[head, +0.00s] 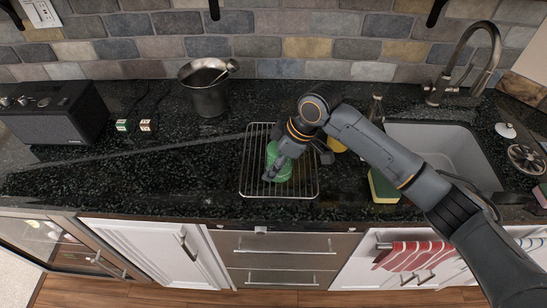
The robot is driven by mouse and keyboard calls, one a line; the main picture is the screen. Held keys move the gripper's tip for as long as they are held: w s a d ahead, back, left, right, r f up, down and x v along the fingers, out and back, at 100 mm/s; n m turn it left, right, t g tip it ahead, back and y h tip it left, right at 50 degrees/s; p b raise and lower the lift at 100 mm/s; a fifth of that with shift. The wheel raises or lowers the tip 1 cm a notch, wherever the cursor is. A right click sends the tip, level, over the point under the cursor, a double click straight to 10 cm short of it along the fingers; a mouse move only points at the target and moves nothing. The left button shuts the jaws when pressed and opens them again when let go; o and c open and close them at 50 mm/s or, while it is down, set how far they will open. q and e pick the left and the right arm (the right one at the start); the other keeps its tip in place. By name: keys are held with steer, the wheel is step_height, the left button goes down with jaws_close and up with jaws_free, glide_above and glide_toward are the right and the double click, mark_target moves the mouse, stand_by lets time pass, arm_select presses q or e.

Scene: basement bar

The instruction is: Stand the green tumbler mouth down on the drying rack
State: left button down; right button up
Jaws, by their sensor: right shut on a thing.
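The green tumbler (284,173) is over the middle of the wire drying rack (252,185), which lies on the dark counter. My right gripper (275,170) comes from the upper right and is shut on the tumbler. The gripper and wrist cover part of the tumbler's top and sides. The tumbler looks roughly upright, low over or touching the wires; I cannot tell which, nor which end its mouth is. My left gripper is not in view.
A dark metal pot (208,98) with a utensil stands behind the rack. A green and yellow sponge (384,188) and the sink (435,145) are to the right. A yellow thing (337,145) is partly hidden by my arm. A black speaker (55,112) stands left.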

steer(key=shift+f, duration=0.4)
stand_by(0.3)
steer(key=o, duration=1.2)
steer(key=p+v, duration=0.2)
steer(key=v, duration=0.4)
steer(key=p+v, duration=0.3)
steer(key=v, duration=0.4)
steer(key=a+p+v, duration=0.1)
steer(key=p+v, duration=0.2)
steer(key=v, duration=0.3)
steer(key=shift+d+r, duration=0.1)
steer(key=shift+r, duration=0.25)
